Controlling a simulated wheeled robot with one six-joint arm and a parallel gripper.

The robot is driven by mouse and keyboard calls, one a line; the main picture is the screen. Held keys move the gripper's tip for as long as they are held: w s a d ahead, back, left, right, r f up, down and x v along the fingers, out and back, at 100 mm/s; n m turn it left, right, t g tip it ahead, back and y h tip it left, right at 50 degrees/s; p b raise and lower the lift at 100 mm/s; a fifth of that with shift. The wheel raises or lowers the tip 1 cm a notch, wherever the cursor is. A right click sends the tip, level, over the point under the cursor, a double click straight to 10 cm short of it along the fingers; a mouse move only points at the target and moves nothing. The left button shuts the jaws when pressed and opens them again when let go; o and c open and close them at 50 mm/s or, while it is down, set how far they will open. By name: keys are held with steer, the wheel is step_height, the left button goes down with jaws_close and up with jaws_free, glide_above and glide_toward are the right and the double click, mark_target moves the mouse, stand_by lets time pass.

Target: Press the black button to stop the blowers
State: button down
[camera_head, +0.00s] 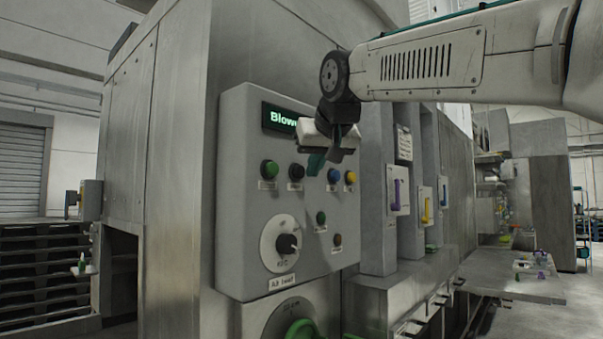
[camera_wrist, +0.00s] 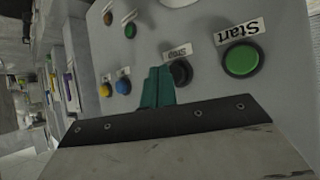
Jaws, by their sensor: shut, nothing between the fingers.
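The black button (camera_head: 296,171) sits on the grey control panel (camera_head: 240,215), right of the green button (camera_head: 269,169). In the wrist view, which is upside down, the black button (camera_wrist: 181,72) is just right of my fingertips and partly covered by my gripper. My gripper (camera_head: 316,162) is shut and empty, its teal fingertips together. In the wrist view the fingertips (camera_wrist: 160,72) point at the panel beside the black button, on the blue button's side. I cannot tell whether they touch the panel. A lit green display (camera_head: 279,118) reads "Blow", the rest hidden by my gripper.
The green button is labelled "Start" in the wrist view (camera_wrist: 240,60). Blue (camera_head: 334,175) and yellow (camera_head: 350,177) buttons lie right of my gripper. A rotary knob (camera_head: 287,244) is lower on the panel. Purple (camera_head: 397,194) and yellow (camera_head: 426,210) handles stand farther right.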

steer(key=s+d, duration=0.1)
steer(key=d, duration=0.1)
steer(key=s+d, duration=0.2)
stand_by(0.4)
stand_by(0.6)
steer(key=s+d+f+g+h, duration=0.15)
steer(key=s+d+f, duration=0.3)
steer(key=f, duration=0.55)
steer(key=s+d+f+g+h, duration=0.1)
steer(key=s+d+f+g, duration=0.3)
steer(key=f, duration=0.6)
steer(key=s+d+f+m+g, duration=0.1)
steer(key=s+d+f, duration=0.4)
steer(key=s, duration=0.3)
steer(key=s+d+f+m+g+h, duration=0.1)
steer(key=s+d+f+m, duration=0.1)
steer(key=s+d+f, duration=0.3)
steer(key=s+d+f+m+g, duration=0.1)
steer(key=s+d+f, duration=0.4)
steer(key=s+f, duration=0.5)
steer(key=shift+s+d, duration=0.2)
steer(key=shift+s, duration=0.7)
